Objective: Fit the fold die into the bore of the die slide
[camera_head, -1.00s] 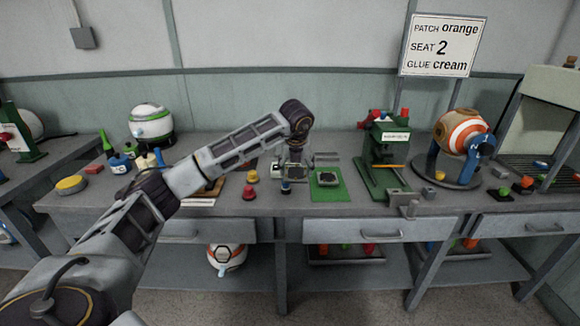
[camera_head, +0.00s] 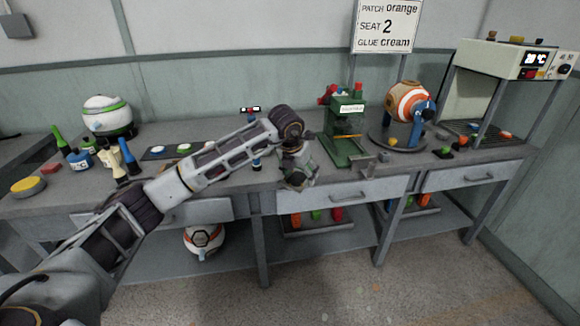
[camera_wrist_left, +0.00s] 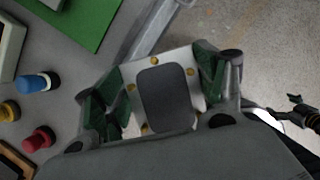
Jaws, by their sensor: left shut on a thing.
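My left gripper (camera_head: 299,182) is shut on a pale plate with a dark rounded-rectangle middle and brass-coloured screws, which I take to be the fold die (camera_wrist_left: 166,97). In the left wrist view the green-padded fingers (camera_wrist_left: 158,92) hold it from both sides, over the table's front edge. The head view shows the gripper pointing down at that edge, left of the green press (camera_head: 346,125). A grey metal part, perhaps the die slide (camera_head: 366,166), sits at the foot of the press; its bore cannot be made out.
An orange-white ball (camera_head: 408,101) sits in a stand right of the press. A sign (camera_head: 386,25) stands behind. Open floor lies in front.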

